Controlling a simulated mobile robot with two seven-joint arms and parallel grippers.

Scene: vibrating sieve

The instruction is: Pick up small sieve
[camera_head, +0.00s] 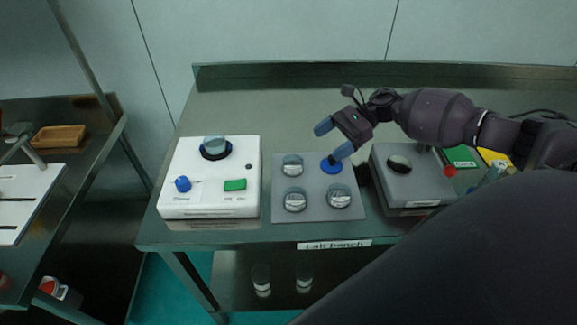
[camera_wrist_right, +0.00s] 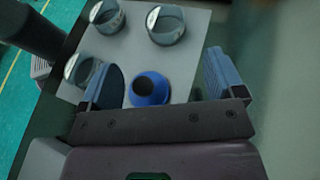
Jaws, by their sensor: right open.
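A grey plate (camera_head: 312,209) on the bench holds three clear round vessels: one at the back left (camera_head: 292,166), one at the front left (camera_head: 294,200) and one at the front right (camera_head: 339,196). A small blue round piece with a dark centre (camera_head: 331,165) stands at the back right of the plate. No label shows which piece is the small sieve. My right gripper (camera_head: 332,140) is open and empty above the blue piece. In the right wrist view, the blue piece (camera_wrist_right: 150,89) lies between the open fingers (camera_wrist_right: 164,82), nearer the left finger. My left gripper is out of view.
A white machine (camera_head: 190,195) with a clear vessel in a dark ring, a blue knob and a green button stands left of the plate. A grey box device (camera_head: 410,185) stands close on the right. The bench behind the plate is clear.

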